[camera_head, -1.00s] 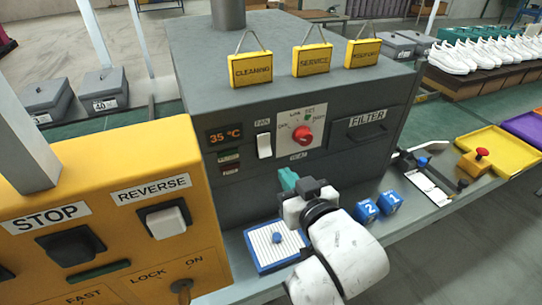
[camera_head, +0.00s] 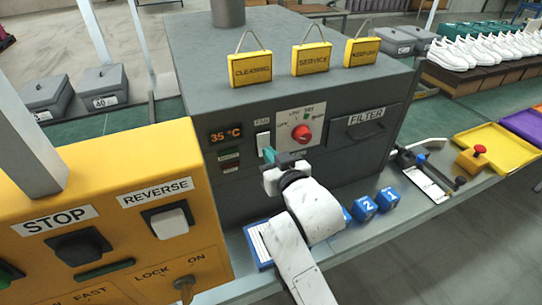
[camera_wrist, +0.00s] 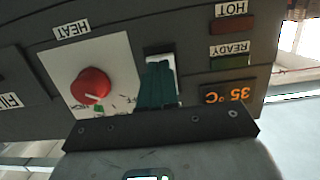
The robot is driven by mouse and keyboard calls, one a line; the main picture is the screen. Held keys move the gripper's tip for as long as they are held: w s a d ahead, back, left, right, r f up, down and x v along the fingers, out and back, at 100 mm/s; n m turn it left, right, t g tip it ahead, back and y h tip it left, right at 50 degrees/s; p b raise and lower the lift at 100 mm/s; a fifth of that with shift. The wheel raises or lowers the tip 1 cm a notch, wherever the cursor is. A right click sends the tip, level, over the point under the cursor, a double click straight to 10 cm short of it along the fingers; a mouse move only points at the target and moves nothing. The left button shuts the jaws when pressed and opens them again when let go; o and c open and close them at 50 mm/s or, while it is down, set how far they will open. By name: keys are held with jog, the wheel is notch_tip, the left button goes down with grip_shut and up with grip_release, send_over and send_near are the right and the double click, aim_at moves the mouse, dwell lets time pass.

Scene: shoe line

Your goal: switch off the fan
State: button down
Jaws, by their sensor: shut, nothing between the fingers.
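The fan switch (camera_head: 263,138) is a white rocker under the FAN label (camera_head: 262,122), on the front of the grey heater box (camera_head: 340,150). My gripper (camera_head: 269,155) is shut and empty, with its teal fingers at the lower end of the rocker. In the wrist view, which is upside down, the shut fingers (camera_wrist: 158,82) cover most of the switch (camera_wrist: 171,60). I cannot tell whether they touch it. The rocker's tilt is partly hidden.
The red heat knob (camera_head: 301,132) is close on the right of the switch. The display (camera_head: 225,135) reads 35 °C on the left. A yellow control box (camera_head: 120,200) stands at the near left. Blue cubes (camera_head: 366,208) sit on the bench below.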

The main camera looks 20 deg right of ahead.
jog(key=shift+f, duration=0.1)
jog(key=t+b, duration=0.1)
jog(key=b, duration=0.2)
jog(key=t+b, duration=0.1)
jog(key=b, duration=0.3)
jog(key=shift+w+f, duration=0.1)
jog(key=shift+w, duration=0.3)
jog(key=shift+f, duration=0.15)
